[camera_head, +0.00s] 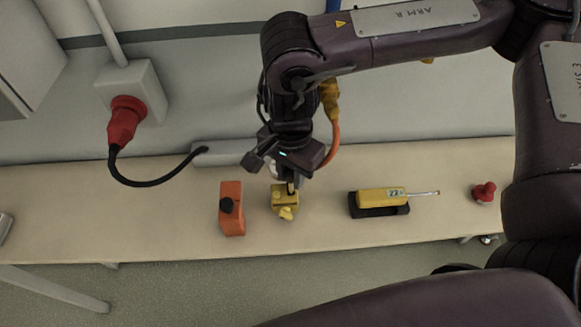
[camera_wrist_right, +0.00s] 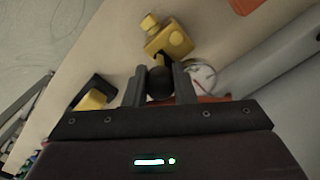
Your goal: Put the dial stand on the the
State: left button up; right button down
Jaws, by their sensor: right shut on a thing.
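My right gripper (camera_head: 291,184) is over the bench, just above a yellow block-like piece (camera_head: 285,199). In the right wrist view the fingers (camera_wrist_right: 160,88) are closed on a round black knob (camera_wrist_right: 160,80). A white dial face (camera_wrist_right: 201,76) shows beside the fingers, partly hidden; I take it and the knob for the dial stand. The yellow piece (camera_wrist_right: 169,40) lies just beyond the knob; I cannot tell if they are joined. My left gripper is not in view. Which thing the task names as the place is unclear.
An orange block with a black knob (camera_head: 231,210) stands left of the gripper. A yellow tool (camera_head: 381,197) lies in a black holder (camera_head: 370,211) to the right. A red knob (camera_head: 484,191) is farther right. The bench (camera_head: 150,215) is clear at left. A cable hangs behind.

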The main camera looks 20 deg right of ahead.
jog(key=c, duration=1.6)
grip_release()
jog(key=shift+f, duration=0.15)
jog(key=o, duration=0.4)
